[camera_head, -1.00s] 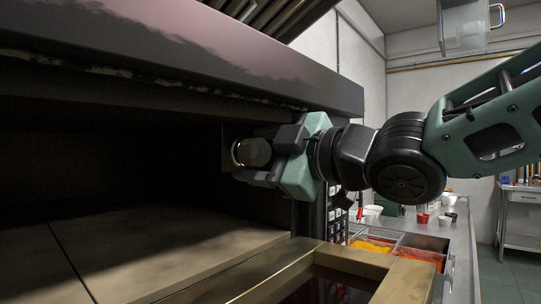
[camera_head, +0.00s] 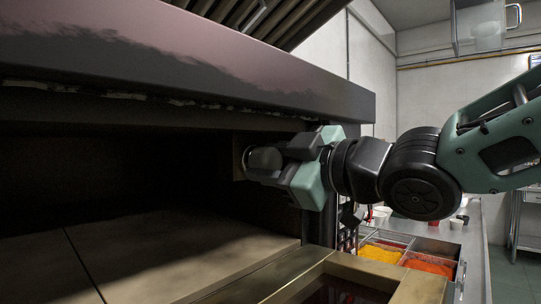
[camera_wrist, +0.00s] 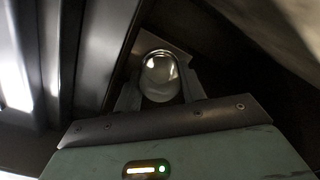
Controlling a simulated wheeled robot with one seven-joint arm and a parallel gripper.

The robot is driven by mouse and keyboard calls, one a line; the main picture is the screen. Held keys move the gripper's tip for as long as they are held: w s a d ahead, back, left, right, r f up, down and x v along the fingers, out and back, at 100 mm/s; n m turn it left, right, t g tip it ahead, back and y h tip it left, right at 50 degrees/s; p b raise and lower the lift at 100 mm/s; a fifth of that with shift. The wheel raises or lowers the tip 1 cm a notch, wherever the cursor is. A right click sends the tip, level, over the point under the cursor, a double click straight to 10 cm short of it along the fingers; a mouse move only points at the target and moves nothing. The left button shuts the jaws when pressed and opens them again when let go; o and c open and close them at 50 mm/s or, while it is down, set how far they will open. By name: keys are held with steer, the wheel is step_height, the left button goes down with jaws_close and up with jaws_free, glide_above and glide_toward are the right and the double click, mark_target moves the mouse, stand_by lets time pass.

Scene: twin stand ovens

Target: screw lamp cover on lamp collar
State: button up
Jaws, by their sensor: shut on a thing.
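The lamp cover (camera_wrist: 160,78) is a clear, domed glass piece seen between my gripper's fingers in the wrist view. In the head view the lamp cover (camera_head: 264,160) shows as a dull round shape at the fingertips. My gripper (camera_head: 270,162) reaches into the oven mouth from the right and is shut on the lamp cover. The lamp collar (camera_head: 246,158) appears as a thin ring behind the cover, at a small plate on the oven's inner side wall. The cover is at or against the collar. The threads are hidden, so I cannot tell how far they engage.
The dark oven chamber has a stone floor (camera_head: 170,245) below my gripper. A thick front hood (camera_head: 200,60) runs just above it.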

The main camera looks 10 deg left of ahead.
steer(key=shift+w+d+f+m+p, duration=0.1)
steer(key=shift+w+d+m+p, duration=0.05)
steer(key=shift+m+p, duration=0.75)
steer(key=shift+f+m, duration=0.15)
steer(key=shift+m, duration=0.45)
steer(key=o, duration=0.7)
steer(key=shift+d, duration=0.1)
steer(key=o, duration=0.3)
steer(key=shift+r, duration=0.2)
steer(key=shift+c, duration=0.5)
steer(key=shift+r, duration=0.1)
